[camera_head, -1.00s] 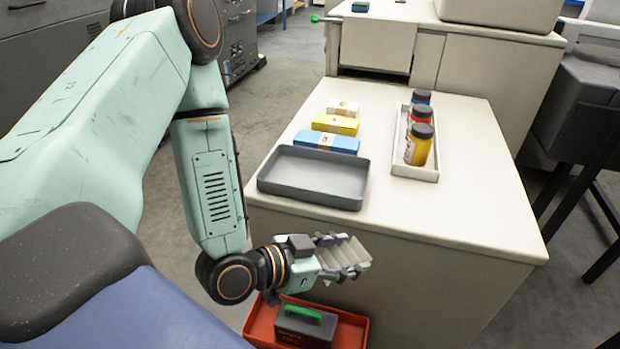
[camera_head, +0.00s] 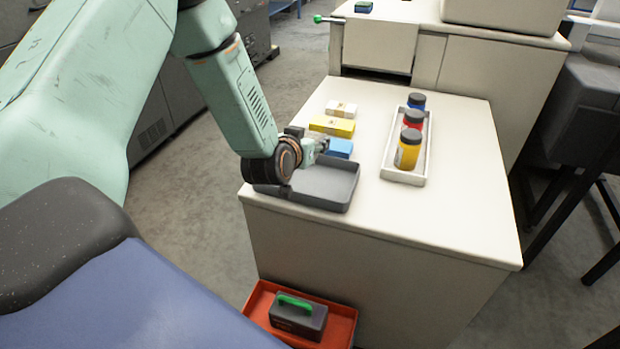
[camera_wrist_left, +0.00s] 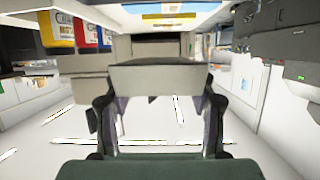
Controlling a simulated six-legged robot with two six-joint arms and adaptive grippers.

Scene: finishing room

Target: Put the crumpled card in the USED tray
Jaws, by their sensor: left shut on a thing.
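My left gripper (camera_head: 318,146) is over the back part of an empty grey tray (camera_head: 335,198), at the left edge of the cabinet top. It is shut on the crumpled card, a pale folded piece that spans the fingers in the left wrist view (camera_wrist_left: 155,78). In the head view the card is largely hidden by the gripper and wrist. I see no readable USED label on the grey tray. Its far left part is hidden by my wrist. My right gripper is not in view.
Blue (camera_head: 340,148), yellow (camera_head: 333,126) and white (camera_head: 341,109) packs stand behind the grey tray. A white tray (camera_head: 389,150) to the right holds three bottles. A red tray (camera_head: 342,328) with a dark green-handled box (camera_head: 298,319) sits low in front. The right cabinet top is clear.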

